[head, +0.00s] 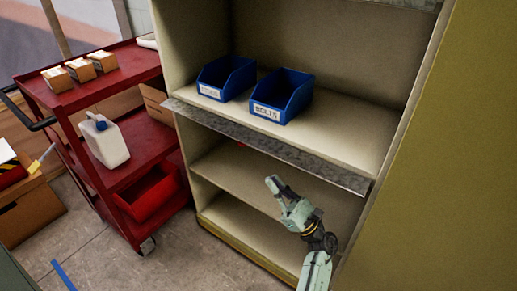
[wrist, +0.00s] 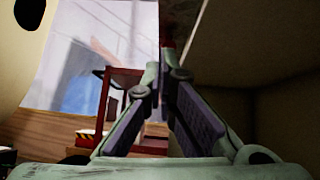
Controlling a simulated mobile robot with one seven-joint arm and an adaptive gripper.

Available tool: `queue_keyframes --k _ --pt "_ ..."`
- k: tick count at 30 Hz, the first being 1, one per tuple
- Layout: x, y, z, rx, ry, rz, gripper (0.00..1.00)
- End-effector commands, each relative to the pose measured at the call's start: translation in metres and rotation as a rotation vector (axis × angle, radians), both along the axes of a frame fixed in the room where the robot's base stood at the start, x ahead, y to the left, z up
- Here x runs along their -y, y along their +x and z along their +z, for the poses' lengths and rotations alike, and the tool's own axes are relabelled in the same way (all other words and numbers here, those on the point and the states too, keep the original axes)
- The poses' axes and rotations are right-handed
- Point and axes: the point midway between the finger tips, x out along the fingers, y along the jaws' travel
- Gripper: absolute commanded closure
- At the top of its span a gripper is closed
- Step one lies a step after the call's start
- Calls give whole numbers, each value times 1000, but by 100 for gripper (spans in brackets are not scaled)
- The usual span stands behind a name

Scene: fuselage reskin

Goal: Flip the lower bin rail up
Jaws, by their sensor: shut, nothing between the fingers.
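The lower bin rail (head: 268,146) is a long grey metal strip along the front edge of the cabinet's bin shelf (head: 340,140). It lies low along that edge, below the bins' bases, and does not stand up in front of them. My gripper (head: 271,183) is below the rail, in front of the lower shelves, pointing up and left. A gap shows between it and the rail in the head view; their depth apart is hard to judge. In the wrist view my gripper (wrist: 168,68) has its fingers together at the tips, with nothing held.
Two blue bins, the left one (head: 225,78) and the one labelled BOLTS (head: 282,96), stand on the shelf behind the rail. A similar strip (head: 390,4) shows at the top. A red cart (head: 120,178) with boxes and a white jug (head: 105,142) stands left.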

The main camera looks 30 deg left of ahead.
Motion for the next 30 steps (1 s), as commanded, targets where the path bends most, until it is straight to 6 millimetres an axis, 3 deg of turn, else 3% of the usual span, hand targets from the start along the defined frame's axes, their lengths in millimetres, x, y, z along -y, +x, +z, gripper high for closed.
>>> queue_keyframes --k 13,24,30 --pt "-5 0 8 1 1 1 100" --pt "-50 -1 54 0 2 3 100" --pt "-67 -1 69 0 1 1 100"
